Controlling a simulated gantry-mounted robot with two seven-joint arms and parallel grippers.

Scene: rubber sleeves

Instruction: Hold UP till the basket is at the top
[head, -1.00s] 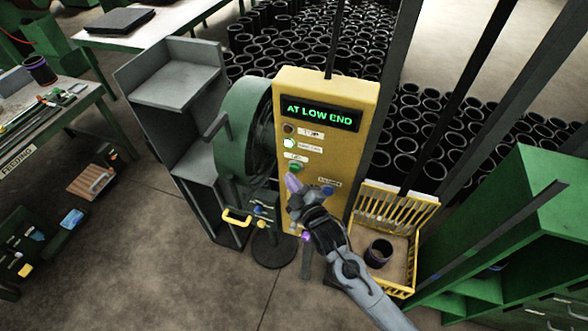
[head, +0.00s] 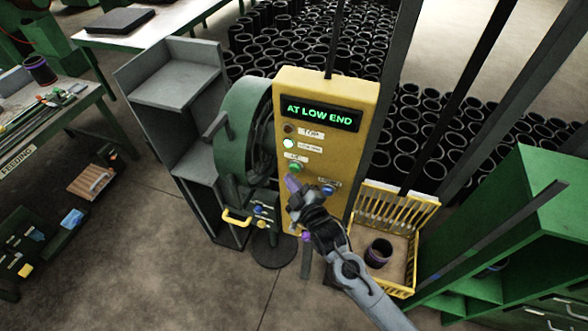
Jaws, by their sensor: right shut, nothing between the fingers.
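A yellow control panel (head: 348,100) stands in the middle of the head view. Its display (head: 319,113) reads AT LOW END in green. Below it are a dark TOP lamp, a lit white lamp, a green button (head: 295,168) labelled UP, and a blue button (head: 328,189). The yellow basket (head: 398,205) is low at the right of the panel, with a black sleeve (head: 378,252) inside. My right gripper (head: 293,184) is shut and empty, its tip just below the green button in the picture. I cannot tell whether it touches the panel. My left gripper is not in view.
A green drum (head: 240,130) and grey shelf (head: 175,85) stand left of the panel. A green cabinet (head: 545,215) is close on the right. Many black sleeves (head: 425,130) cover the floor behind. Open floor (head: 150,260) lies at the front left.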

